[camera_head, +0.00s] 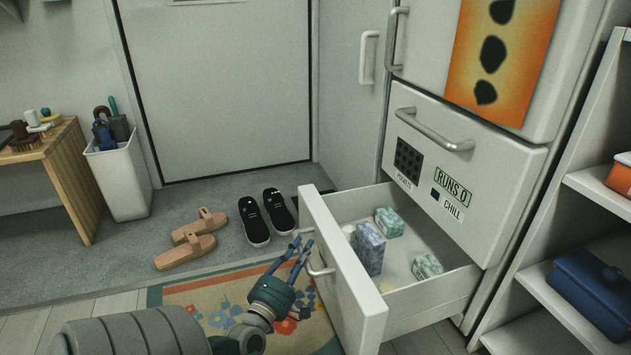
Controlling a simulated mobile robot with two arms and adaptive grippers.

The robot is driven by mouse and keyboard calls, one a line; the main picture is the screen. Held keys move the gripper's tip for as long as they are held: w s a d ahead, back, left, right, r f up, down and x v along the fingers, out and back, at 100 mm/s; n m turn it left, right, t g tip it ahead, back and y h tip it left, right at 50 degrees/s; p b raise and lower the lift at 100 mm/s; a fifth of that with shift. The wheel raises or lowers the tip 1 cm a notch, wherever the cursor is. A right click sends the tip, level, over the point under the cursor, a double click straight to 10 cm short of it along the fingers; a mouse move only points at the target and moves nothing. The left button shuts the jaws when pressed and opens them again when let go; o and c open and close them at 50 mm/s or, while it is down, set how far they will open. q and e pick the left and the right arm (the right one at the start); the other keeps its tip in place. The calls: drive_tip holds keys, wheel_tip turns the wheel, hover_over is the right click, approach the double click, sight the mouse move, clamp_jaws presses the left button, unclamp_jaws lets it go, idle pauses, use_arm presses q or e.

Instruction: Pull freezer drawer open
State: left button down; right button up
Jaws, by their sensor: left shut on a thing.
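The freezer drawer (345,275) is the lowest drawer of the white fridge. It stands well out from the body, and its inside shows. Several bluish and greenish patterned boxes lie in it, among them a taller blue one (370,248) and a green one (389,222). My left gripper (302,249) is at the drawer's front face, shut on the drawer's handle (318,268), which is partly hidden by the fingers. My right gripper is not in view.
A closed drawer (468,170) sits above the open one. A shelf unit (545,290) with a blue lidded dish (593,291) stands close at right. Sandals (190,240), black shoes (266,217) and a patterned rug (215,298) lie on the floor at left.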

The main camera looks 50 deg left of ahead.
use_arm(q)
drive_tip(key=shift+s+a+f, duration=0.1)
drive_tip(key=shift+s+f, duration=0.1)
drive_tip(key=shift+s, duration=0.6)
drive_tip(key=c, duration=1.7)
unclamp_jaws()
drive_tip(key=shift+o, duration=0.9)
drive_tip(key=shift+r, duration=0.1)
drive_tip(key=shift+a, duration=0.1)
drive_tip(key=v, duration=1.2)
